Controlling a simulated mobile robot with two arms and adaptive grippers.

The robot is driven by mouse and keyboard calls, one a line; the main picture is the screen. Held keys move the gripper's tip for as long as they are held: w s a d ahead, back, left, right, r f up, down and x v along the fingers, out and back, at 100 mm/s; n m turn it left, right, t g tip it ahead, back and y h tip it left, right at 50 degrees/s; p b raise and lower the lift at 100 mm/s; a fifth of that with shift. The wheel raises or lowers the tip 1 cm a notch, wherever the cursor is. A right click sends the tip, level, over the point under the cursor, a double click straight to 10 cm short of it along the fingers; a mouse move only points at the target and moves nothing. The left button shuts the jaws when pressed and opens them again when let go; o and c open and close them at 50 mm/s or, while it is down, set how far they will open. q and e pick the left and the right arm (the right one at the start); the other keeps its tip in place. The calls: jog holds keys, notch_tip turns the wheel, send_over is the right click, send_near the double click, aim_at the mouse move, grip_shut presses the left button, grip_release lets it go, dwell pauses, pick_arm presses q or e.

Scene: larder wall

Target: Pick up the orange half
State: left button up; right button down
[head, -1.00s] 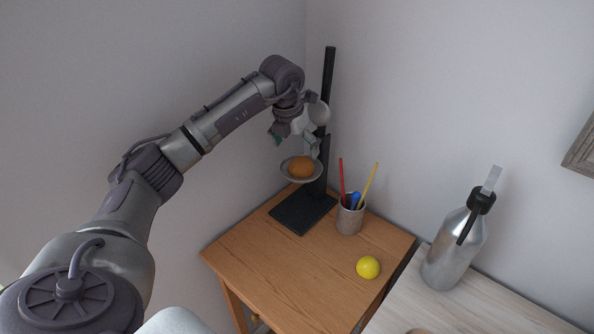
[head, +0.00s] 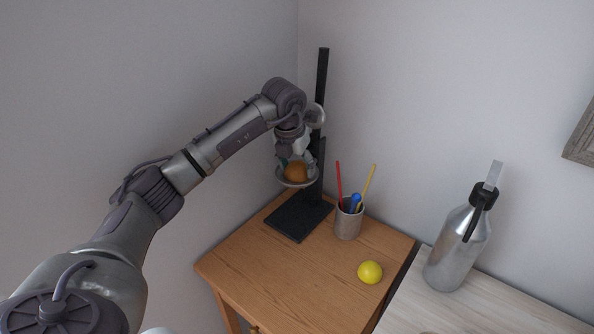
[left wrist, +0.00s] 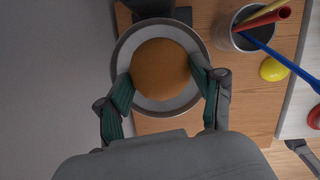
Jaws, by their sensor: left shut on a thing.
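The orange half (head: 296,172) sits in a shallow round dish (head: 289,184) held on a black stand. In the left wrist view the orange half (left wrist: 160,69) shows as a brown-orange dome, with the pale dish (left wrist: 129,45) around it. My left gripper (head: 297,167) points down into the dish. Its green-padded fingers (left wrist: 161,82) are shut on the orange half, one on each side. The orange half is still within the dish's rim; whether it touches the dish bottom is hidden.
The black stand's post (head: 322,90) rises close behind my gripper. A cup (head: 348,221) with pencils stands right of the stand, and a yellow ball-like fruit (head: 370,272) lies on the wooden table (head: 285,285). A metal bottle (head: 456,250) stands on the pale surface at right.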

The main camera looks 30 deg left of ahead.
pick_arm(q)
jog(key=shift+f, duration=0.15)
jog(key=shift+c, duration=0.9)
